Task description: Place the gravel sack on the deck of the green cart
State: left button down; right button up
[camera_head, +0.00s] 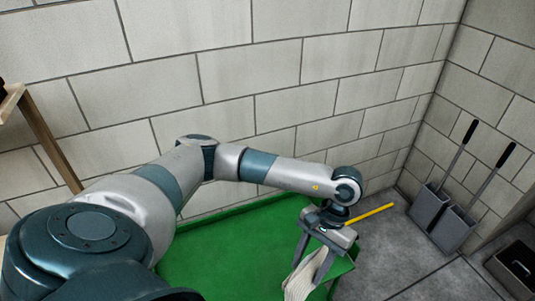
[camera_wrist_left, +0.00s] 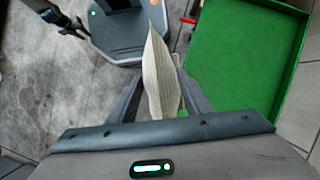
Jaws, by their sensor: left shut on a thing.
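The green cart (camera_head: 215,265) has a flat deck with a low rim and fills the lower middle of the head view. Its deck (camera_wrist_left: 245,60) also shows at the right of the left wrist view. My left gripper (camera_head: 312,266) points down near the cart's right end, shut on the pale, striped gravel sack (camera_head: 299,281). In the left wrist view the sack (camera_wrist_left: 158,75) stands up between the fingers, left of the cart's rim, over grey floor. The sack's lower part is hidden. A dark jointed part, seemingly my right gripper (camera_wrist_left: 68,22), shows small at upper left there.
A yellow bar (camera_head: 370,213) sticks out beside the cart's right end. Two grey long-handled dustpans (camera_head: 430,205) stand by the right wall, near a dark bin (camera_head: 517,266). A block wall (camera_head: 290,80) closes the back. A wooden frame (camera_head: 45,135) stands at left. The visible deck is bare.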

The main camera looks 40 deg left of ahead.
aim_at(283, 236)
jog(key=i, duration=1.05)
jog(key=u, duration=0.95)
